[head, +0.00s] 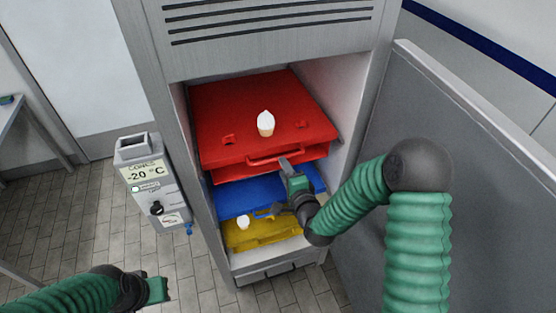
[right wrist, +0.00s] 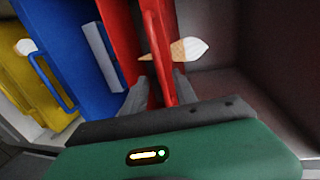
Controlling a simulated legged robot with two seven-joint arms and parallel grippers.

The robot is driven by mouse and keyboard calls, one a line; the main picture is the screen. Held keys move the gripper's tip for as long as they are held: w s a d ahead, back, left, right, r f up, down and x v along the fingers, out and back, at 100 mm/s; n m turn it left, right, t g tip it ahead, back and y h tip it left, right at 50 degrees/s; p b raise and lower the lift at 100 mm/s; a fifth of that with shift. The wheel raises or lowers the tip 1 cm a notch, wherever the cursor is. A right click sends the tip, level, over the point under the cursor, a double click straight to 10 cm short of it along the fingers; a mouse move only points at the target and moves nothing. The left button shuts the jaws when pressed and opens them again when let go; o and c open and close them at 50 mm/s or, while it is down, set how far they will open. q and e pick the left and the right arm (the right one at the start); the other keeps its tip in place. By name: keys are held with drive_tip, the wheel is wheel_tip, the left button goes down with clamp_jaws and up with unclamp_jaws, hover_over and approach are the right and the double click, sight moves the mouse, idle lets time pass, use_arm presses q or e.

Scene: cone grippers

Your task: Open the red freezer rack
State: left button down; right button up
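The red freezer rack (head: 225,105) is the top one in the open freezer cabinet. Its red handle (head: 275,158) is at the front edge. My right gripper (head: 287,168) is at this handle. In the right wrist view, the fingers of my right gripper (right wrist: 160,92) are apart, one on each side of the red handle (right wrist: 158,50); contact cannot be told. An ice cream cone (head: 265,124) lies on the red rack, and it also shows in the right wrist view (right wrist: 188,49). My left gripper (head: 157,290) is low at the left, away from the freezer; its fingers are unclear.
A blue rack (head: 233,198) and a yellow rack (head: 245,237) sit below the red one. A white-topped item (head: 243,221) is at the yellow rack. The freezer door (head: 435,130) stands open at the right. A grey temperature box (head: 150,180) is left of the cabinet.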

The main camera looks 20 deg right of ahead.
drive_tip(key=p+x, duration=0.1)
drive_tip(key=x, duration=0.5)
drive_tip(key=shift+w+d+f, duration=0.15)
drive_tip(key=shift+w+f, duration=0.1)
drive_tip(key=shift+w, duration=0.2)
drive_tip(key=shift+s+r, duration=0.1)
drive_tip(key=shift+s, duration=0.05)
drive_tip(key=shift+c, duration=0.5)
clamp_jaws()
